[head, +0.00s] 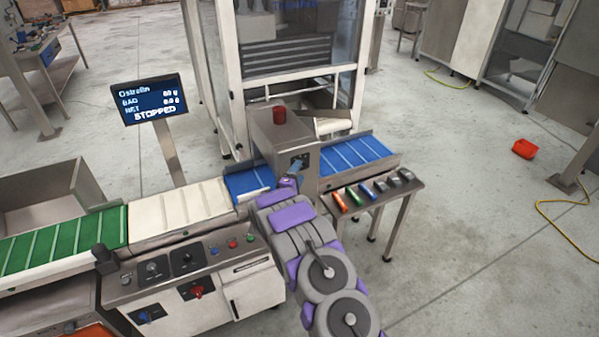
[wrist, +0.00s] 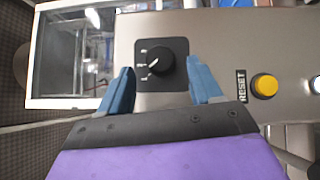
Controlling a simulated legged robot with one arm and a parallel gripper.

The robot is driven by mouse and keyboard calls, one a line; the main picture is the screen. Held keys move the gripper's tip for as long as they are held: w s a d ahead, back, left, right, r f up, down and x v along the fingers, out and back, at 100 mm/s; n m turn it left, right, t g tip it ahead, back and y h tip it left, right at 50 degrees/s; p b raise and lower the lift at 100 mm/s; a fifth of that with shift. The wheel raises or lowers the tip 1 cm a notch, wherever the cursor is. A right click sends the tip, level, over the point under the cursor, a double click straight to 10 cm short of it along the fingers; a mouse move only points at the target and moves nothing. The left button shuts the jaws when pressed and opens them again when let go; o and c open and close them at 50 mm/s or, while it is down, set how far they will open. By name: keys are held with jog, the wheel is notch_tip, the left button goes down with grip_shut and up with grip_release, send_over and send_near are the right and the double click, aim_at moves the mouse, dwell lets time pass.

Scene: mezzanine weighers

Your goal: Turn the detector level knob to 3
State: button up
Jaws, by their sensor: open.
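The detector level knob (wrist: 154,63) is a round black dial on a square black plate, on the grey metal face of the detector housing (head: 274,135). Small white marks run down the plate's left side in the wrist view. They are too small to read surely. A white line shows on the knob, slanting toward the upper right. My gripper (wrist: 160,68) has two blue fingers, open, one on each side of the knob, with visible gaps. In the head view my gripper (head: 296,167) is at the housing's front face and partly covers its panel.
A yellow button (wrist: 265,86) marked RESET sits right of the knob. A red button (head: 279,114) tops the housing. A small table (head: 400,203) with several coloured items stands close right of my arm. The conveyor (head: 180,208) and its control cabinet (head: 255,287) lie left. A screen (head: 150,98) reads STOPPED.

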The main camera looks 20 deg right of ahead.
aim_at(305, 167)
jog(key=w+d, duration=0.1)
jog(key=d, duration=0.2)
jog(key=shift+w, duration=0.35)
jog(key=shift+a, duration=0.5)
jog(key=shift+c, duration=0.6)
jog(key=c, duration=0.9)
